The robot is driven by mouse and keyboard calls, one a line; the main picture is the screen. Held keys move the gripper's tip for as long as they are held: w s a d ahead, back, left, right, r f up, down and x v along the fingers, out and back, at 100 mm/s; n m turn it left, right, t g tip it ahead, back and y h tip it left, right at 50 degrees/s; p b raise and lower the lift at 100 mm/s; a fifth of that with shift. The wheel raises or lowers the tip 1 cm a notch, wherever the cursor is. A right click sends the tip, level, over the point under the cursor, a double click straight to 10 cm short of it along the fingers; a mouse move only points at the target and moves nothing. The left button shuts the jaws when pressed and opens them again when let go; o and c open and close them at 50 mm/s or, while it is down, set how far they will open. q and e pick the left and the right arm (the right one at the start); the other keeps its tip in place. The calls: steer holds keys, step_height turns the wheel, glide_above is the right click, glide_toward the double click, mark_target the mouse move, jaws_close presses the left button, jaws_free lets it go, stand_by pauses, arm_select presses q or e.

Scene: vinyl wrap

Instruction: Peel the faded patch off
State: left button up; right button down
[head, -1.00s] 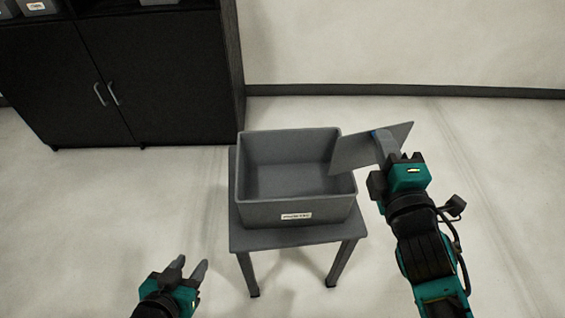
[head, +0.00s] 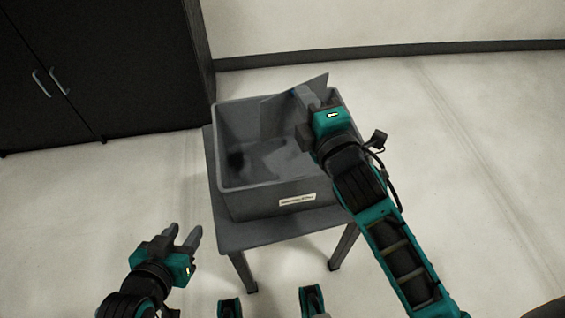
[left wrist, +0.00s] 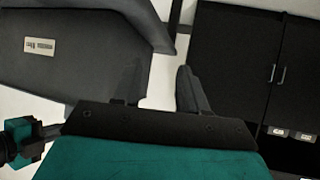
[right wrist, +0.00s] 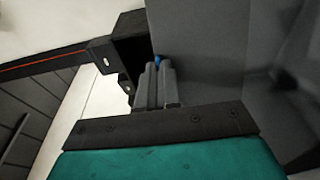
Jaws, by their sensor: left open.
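A flat grey sheet (head: 281,110) is upright and tilted over the far right of a grey bin. My right gripper (head: 306,94) is shut on the sheet at its upper edge. In the right wrist view the closed fingers (right wrist: 158,82) grip it beside a small blue spot (right wrist: 158,60), and the sheet (right wrist: 200,40) fills the upper middle. My left gripper (head: 184,236) is open and empty, left of the bin and in front of it. Its spread fingers also show in the left wrist view (left wrist: 160,85). I cannot tell whether the sheet is the faded patch.
The open grey bin (head: 255,203) with a white label (head: 297,199) stands on a small grey stool (head: 262,237). A black cabinet (head: 110,70) stands at the back left. The pale floor around the stool is clear.

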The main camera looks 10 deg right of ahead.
mark_target(296, 109)
step_height(296, 109, down, 5)
steer(key=b, duration=0.5)
steer(key=shift+r, duration=0.15)
steer(key=shift+f+b, duration=0.3)
steer(key=shift+b, duration=0.1)
steer(key=shift+f, duration=0.15)
steer(key=c, duration=1.3)
jaws_free()
steer(key=shift+o, duration=0.2)
steer(key=shift+s, duration=0.1)
